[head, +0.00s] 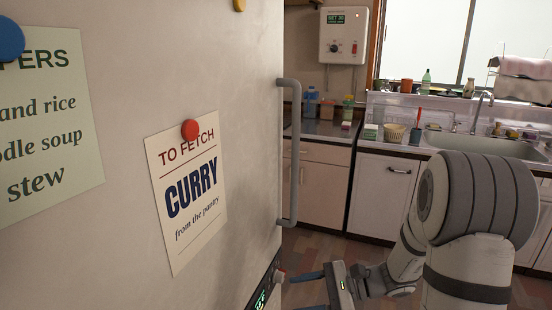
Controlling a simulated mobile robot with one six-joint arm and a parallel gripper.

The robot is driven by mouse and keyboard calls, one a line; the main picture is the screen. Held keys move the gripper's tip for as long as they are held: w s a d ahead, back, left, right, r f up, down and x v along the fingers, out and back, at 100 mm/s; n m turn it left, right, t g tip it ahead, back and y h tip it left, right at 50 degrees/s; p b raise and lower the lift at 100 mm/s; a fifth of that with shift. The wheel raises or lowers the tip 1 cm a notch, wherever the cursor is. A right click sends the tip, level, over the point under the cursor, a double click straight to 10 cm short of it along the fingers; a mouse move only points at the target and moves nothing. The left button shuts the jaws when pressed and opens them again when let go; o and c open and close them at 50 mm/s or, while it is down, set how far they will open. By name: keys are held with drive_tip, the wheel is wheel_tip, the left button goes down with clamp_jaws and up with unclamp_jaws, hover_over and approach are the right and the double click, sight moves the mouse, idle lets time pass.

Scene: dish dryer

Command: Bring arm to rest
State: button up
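My arm (465,205) reaches in from the lower right, its white and grey links bent low beside the fridge. My gripper (293,292) is at the bottom middle, pointing left. Its two blue fingers are apart, and nothing shows between them. The lower finger is partly cut off by the bottom edge. The upper fingertip is close to a reddish knob (280,276) on a dark panel with a green display (261,299). I cannot tell whether they touch.
The large fridge door (120,120) with a handle (293,155) and paper notes (187,190) fills the left. Behind are counter cabinets (380,195), a sink (480,145) and a wall heater (344,36). Some floor (320,245) is clear between.

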drive_tip(key=s+d+r+n+h+p, duration=0.4)
drive_tip(key=s+r+n+h+p, duration=0.2)
drive_tip(key=r, duration=0.4)
drive_tip(key=s+d+r+n+t+h+p, duration=0.1)
drive_tip(key=s+d+r+n+h+p, duration=0.3)
drive_tip(key=s+r+n+h+p, duration=0.2)
wheel_tip(320, 180, up, 4)
drive_tip(key=s+n+h, duration=0.1)
drive_tip(key=s+h, duration=0.1)
drive_tip(key=shift+t+h, duration=0.3)
drive_tip(key=shift+h, duration=0.1)
drive_tip(key=shift+s+d+f, duration=0.1)
drive_tip(key=shift+c, duration=0.3)
